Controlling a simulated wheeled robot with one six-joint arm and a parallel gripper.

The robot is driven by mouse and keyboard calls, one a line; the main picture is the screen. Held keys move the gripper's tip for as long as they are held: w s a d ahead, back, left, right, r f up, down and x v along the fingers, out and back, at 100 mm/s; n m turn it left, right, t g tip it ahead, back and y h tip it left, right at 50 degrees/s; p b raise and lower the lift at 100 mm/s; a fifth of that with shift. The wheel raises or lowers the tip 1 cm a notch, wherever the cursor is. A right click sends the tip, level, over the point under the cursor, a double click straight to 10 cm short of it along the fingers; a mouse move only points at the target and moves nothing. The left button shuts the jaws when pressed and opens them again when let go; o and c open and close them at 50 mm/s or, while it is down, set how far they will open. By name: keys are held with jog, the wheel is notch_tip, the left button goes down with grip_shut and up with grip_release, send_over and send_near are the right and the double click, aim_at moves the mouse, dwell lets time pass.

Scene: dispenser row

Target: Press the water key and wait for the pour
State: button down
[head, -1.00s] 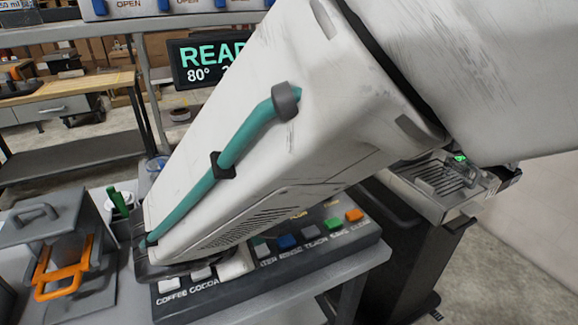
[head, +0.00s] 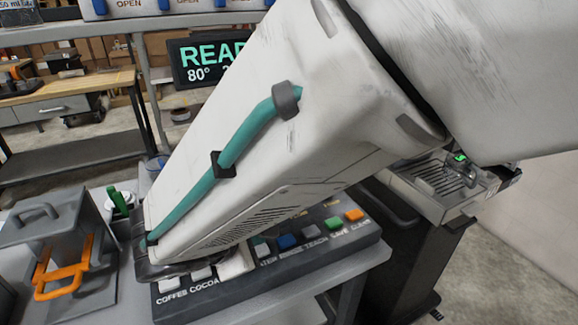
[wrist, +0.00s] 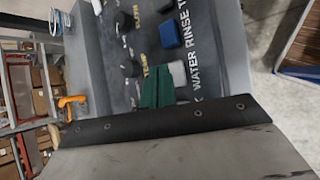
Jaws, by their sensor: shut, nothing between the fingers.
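The key panel (head: 340,258) is a dark slanted console with a row of coloured keys. The white water key (head: 262,250) sits between a white key and the blue rinse key (head: 287,242). In the wrist view the pale water key (wrist: 178,72) stands beside the "WATER" label, with the blue rinse key (wrist: 171,34) above it. My gripper (wrist: 157,88) has green fingers, shut and empty, close beside the water key. I cannot tell whether they touch it. In the head view my arm hides most of the gripper. No pour is visible.
A dark display (head: 207,62) reads "READ…" and "80°", partly covered by my arm. A grey box with an orange handle (head: 62,270) stands left of the panel. A machine with a green light (head: 438,185) stands at right.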

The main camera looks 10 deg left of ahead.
jog(key=shift+f, duration=0.1)
dwell(0.6)
jog(key=shift+f, duration=0.3)
jog(key=shift+f, duration=0.5)
dwell(0.5)
jog(key=shift+r, duration=0.9)
jog(key=shift+r, duration=2.55)
